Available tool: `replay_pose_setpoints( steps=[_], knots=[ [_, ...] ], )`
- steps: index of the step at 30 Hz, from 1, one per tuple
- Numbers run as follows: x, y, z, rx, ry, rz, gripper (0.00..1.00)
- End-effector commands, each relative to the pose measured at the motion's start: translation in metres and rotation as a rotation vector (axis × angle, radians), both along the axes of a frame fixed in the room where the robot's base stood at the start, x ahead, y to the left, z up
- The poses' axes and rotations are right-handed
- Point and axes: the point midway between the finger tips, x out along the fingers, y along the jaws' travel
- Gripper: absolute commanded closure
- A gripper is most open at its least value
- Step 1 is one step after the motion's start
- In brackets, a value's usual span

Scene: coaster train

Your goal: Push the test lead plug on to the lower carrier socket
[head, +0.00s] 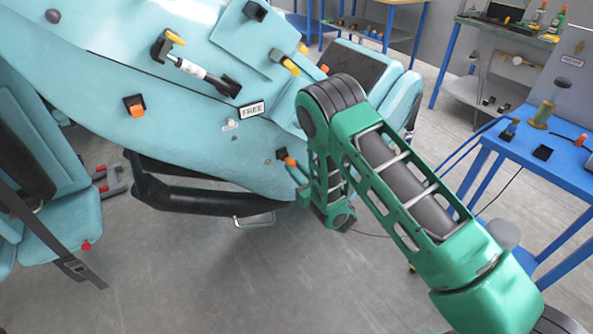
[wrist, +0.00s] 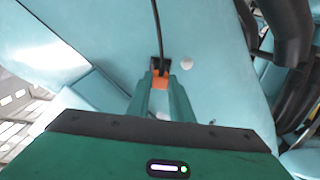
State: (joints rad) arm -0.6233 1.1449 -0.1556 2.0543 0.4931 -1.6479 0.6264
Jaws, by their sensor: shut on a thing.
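My gripper (wrist: 161,95) is shut on an orange plug (wrist: 160,82), which I take to be the test lead plug; its orange end also shows in the head view (head: 290,162). A black socket-like block (wrist: 158,65) lies right at the plug's far end, against the pale teal carrier panel (head: 215,150). I cannot tell whether plug and block are joined or just touching. A dark lead (wrist: 157,30) runs up from there in the wrist view. In the head view my gripper (head: 298,173) is at the panel's lower right edge, partly hidden by my arm.
Another orange piece sits in a black holder (head: 135,106) on the panel, left of a FREE label (head: 252,109). A black padded bar (head: 205,198) runs below the panel. A blue table (head: 552,132) with tools stands at right, with a thin cable hanging down. Floor in front is clear.

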Motion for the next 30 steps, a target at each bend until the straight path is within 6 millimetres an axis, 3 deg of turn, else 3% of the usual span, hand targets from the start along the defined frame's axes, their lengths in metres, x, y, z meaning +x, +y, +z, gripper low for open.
replay_pose_setpoints(
  steps=[30],
  knots=[
    [0.013, 0.009, 0.0, 0.0, 0.0, 0.0, 1.0]
  ],
)
